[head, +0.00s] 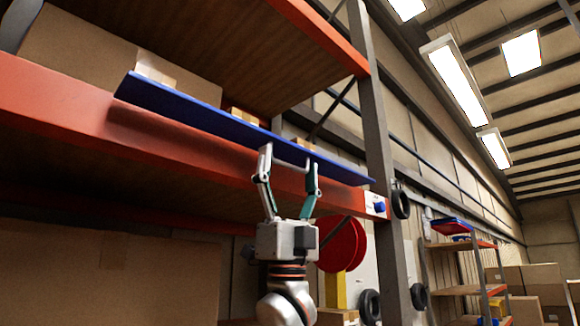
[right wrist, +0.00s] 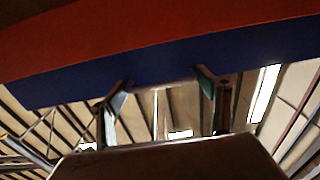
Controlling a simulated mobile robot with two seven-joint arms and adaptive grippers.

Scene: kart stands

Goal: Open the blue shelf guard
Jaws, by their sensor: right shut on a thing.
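The blue shelf guard (head: 190,112) is a long flat bar that crosses in front of the orange shelf beam and slants down to the right in the head view. It also fills a band across the right wrist view (right wrist: 70,82). A grey handle bar (head: 290,158) shows at its lower edge. My right gripper (head: 290,168) is below the guard, its fingers pointing up and shut on the handle. The right wrist view shows this pale handle (right wrist: 165,82) between the fingertips. My left gripper is in neither view.
Cardboard boxes (head: 75,50) sit on the shelf behind the guard. A grey upright post (head: 375,110) stands at the right, with a blue knob (head: 380,207) beside it. A red disc (head: 342,244) is right of my gripper. Another rack (head: 465,245) stands farther right.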

